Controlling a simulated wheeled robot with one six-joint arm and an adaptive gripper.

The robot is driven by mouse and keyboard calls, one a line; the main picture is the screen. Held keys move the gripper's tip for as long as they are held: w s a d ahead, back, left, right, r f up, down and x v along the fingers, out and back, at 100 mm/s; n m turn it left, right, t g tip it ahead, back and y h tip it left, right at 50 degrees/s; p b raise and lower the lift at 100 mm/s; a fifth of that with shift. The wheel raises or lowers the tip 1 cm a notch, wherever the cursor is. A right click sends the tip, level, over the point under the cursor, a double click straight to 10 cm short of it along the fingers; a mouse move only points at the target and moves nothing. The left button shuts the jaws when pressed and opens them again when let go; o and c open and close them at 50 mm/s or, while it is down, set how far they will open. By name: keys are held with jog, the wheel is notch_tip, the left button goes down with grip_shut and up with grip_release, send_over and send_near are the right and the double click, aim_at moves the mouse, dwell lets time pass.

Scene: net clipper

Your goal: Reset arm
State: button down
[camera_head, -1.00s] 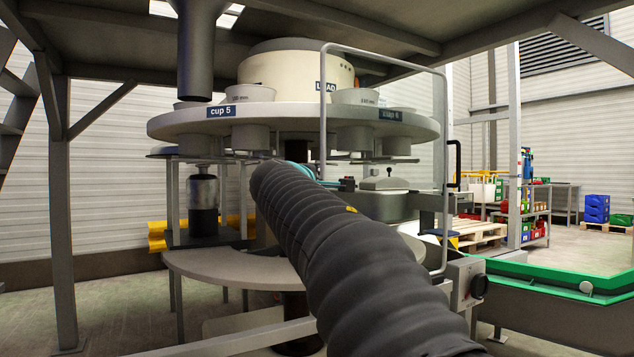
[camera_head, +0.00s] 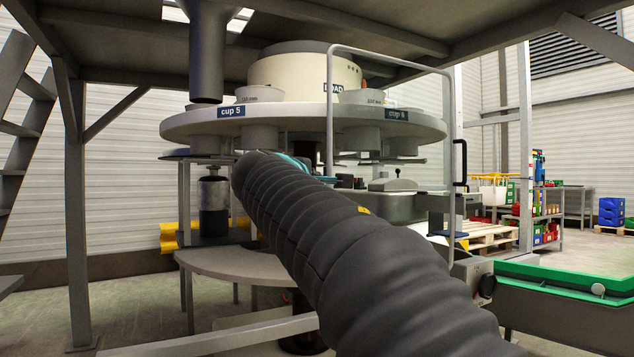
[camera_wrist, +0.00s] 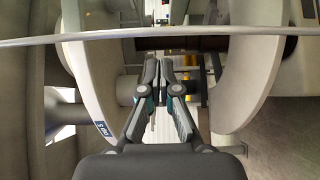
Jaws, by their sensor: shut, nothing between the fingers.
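My gripper (camera_wrist: 160,75) shows in the wrist view with its two dark fingers together at the tips and nothing between them. Ahead of the arm stands a round machine with a grey upper ring (camera_head: 300,124). The ring carries a "cup 5" label (camera_head: 231,112) and a "cup 6" label (camera_head: 396,115).
A bent metal rail (camera_head: 331,120) stands in front of the machine, and a thin bar (camera_wrist: 60,41) crosses the wrist view. A grey post (camera_head: 76,220) stands at left. A green-rimmed trough (camera_head: 560,275) is at lower right. Open floor lies beyond it.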

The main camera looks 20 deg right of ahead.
jog(key=s+a+f+m+g+y+p, duration=0.1)
jog(key=s+a+f+m+g+y, duration=0.15)
jog(key=f, duration=0.55)
jog(key=s+a+f+m+g+y, duration=0.1)
jog(key=s+a+f+y, duration=0.15)
jog(key=f, duration=0.55)
jog(key=s+a+f+m+g+y+p, duration=0.1)
jog(key=s+f+g, duration=0.15)
jog(key=f, duration=0.55)
jog(key=s+a+f+m+y+p, duration=0.1)
jog(key=s+a+f+y+p, duration=0.1)
jog(key=s, duration=0.6)
jog(key=s+a+f+m+g+y+p, duration=0.1)
jog(key=s+a+f+m+y+p, duration=0.1)
jog(key=s, duration=0.6)
jog(key=s+a+f+m+g+y+p, duration=0.1)
jog(key=s+a+f+m+p, duration=0.1)
jog(key=s+f+p, duration=0.2)
jog(key=s+f, duration=0.2)
jog(key=s, duration=0.2)
jog(key=shift+a+y+p, duration=0.25)
jog(key=shift+y+p, duration=0.1)
jog(key=shift+y, duration=0.05)
jog(key=shift+a, duration=0.1)
